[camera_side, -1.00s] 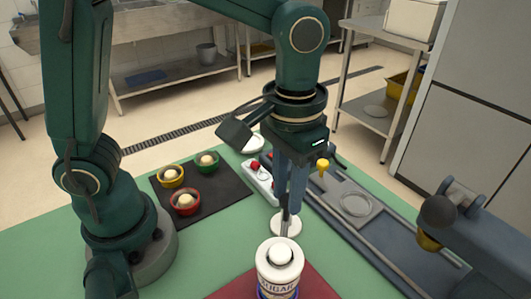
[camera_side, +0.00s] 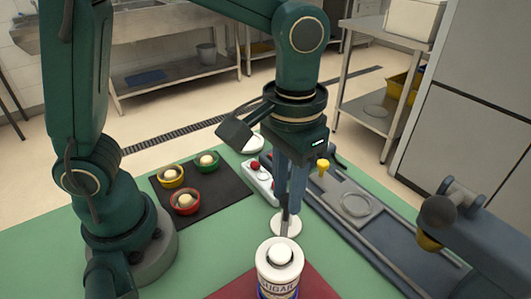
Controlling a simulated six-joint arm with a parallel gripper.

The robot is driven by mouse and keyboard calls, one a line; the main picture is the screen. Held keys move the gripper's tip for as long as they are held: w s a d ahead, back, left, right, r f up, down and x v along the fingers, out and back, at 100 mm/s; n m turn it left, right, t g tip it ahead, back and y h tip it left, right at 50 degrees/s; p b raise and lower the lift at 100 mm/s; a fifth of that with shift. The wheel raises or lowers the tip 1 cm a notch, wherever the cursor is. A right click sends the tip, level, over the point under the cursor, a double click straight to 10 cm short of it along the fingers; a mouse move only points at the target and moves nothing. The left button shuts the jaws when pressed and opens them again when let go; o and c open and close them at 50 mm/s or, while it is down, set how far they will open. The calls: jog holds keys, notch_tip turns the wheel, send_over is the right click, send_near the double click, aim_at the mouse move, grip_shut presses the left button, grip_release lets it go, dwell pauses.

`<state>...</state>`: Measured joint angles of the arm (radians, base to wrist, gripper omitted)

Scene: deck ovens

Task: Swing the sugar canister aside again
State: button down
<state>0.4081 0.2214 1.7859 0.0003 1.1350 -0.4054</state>
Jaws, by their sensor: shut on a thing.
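The sugar canister (camera_side: 278,277), white with dark "SUGAR" lettering and a round knob on its lid, stands upright at the bottom centre, cut off by the frame edge. My gripper (camera_side: 286,221) points down just behind the canister in this view, with its fingertips apart from the knob in the picture. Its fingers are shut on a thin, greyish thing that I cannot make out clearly. A white round disc (camera_side: 292,229) lies behind the fingertips, partly hidden by them. The canister's base is out of view.
A red mat (camera_side: 318,288) lies around the canister. A dark mat (camera_side: 229,186) at left holds several coloured cups of dough. Green table is free at front left.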

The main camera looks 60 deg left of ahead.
dwell(0.3)
jog(key=m, duration=0.2)
jog(key=shift+s+a+m, duration=0.3)
jog(key=shift+a+m, duration=0.1)
jog(key=shift+s+a+r+m, duration=0.1)
jog(key=shift+a+m, duration=0.5)
jog(key=shift+m, duration=1)
jog(key=shift+s+a+f+m, duration=0.1)
jog(key=shift+a+m, duration=0.5)
jog(key=shift+m, duration=1)
jog(key=shift+a+r+m, duration=0.1)
jog(key=shift+a+m, duration=0.5)
jog(key=shift+m, duration=1)
jog(key=c, duration=0.7)
grip_release()
jog(key=shift+o, duration=0.2)
